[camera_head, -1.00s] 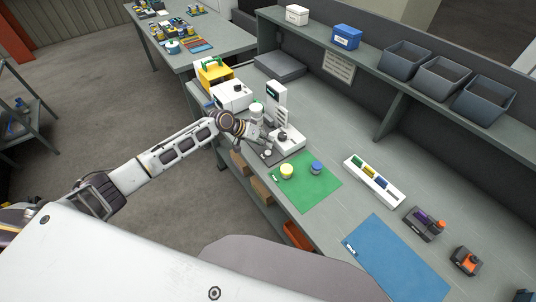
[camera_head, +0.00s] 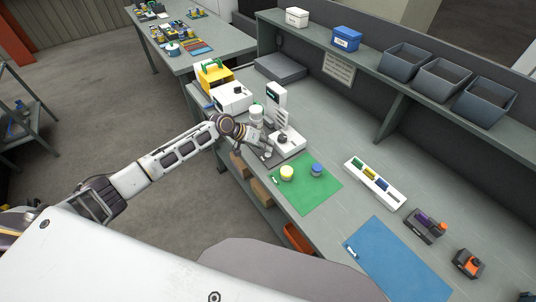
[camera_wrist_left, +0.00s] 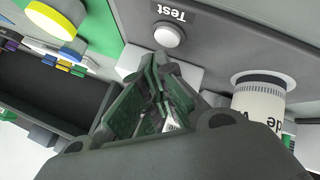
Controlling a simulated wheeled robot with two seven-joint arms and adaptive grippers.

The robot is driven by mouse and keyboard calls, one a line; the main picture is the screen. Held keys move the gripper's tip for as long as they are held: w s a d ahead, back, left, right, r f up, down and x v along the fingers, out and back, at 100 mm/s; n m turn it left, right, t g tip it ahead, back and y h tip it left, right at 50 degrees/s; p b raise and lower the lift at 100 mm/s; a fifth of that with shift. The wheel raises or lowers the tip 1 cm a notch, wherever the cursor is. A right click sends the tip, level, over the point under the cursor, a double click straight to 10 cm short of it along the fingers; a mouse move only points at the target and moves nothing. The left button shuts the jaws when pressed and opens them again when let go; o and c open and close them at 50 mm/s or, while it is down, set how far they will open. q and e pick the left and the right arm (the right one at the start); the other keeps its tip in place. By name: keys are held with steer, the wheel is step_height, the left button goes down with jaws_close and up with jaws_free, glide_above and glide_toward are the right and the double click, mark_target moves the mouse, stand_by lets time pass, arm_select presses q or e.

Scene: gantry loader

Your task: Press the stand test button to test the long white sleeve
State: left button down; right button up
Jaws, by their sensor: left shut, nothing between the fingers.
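The white test stand (camera_head: 287,142) with its upright display (camera_head: 276,96) stands on the bench behind the green mat. My left gripper (camera_head: 267,153) is shut and empty at the stand's front left. In the left wrist view, the shut fingertips (camera_wrist_left: 163,60) are just short of a round white button (camera_wrist_left: 169,36) beside the word "Test" (camera_wrist_left: 167,15); I cannot tell whether they touch it. A white printed cylinder (camera_wrist_left: 258,103) sits at a round opening right of the fingers, partly cut off; I cannot tell whether it is the long white sleeve. My right gripper is not in view.
The green mat (camera_head: 312,196) holds a yellow-topped piece (camera_head: 287,173) and a blue one (camera_head: 317,169). A white-lidded jar (camera_head: 256,112) and a white machine (camera_head: 232,97) stand close behind my left gripper. A white tray (camera_head: 374,185) and blue mat (camera_head: 395,262) lie right.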

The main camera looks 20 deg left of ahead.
arm_select(q)
steer(key=shift+f, duration=0.2)
stand_by(0.6)
steer(key=shift+f+b, duration=0.3)
steer(key=shift+f, duration=0.3)
stand_by(1.2)
steer(key=shift+r, duration=0.1)
steer(key=shift+r+p, duration=0.5)
steer(key=shift+p, duration=0.05)
steer(key=shift+r, duration=0.2)
stand_by(0.4)
steer(key=shift+r+p, duration=1.75)
steer(key=shift+r, duration=0.8)
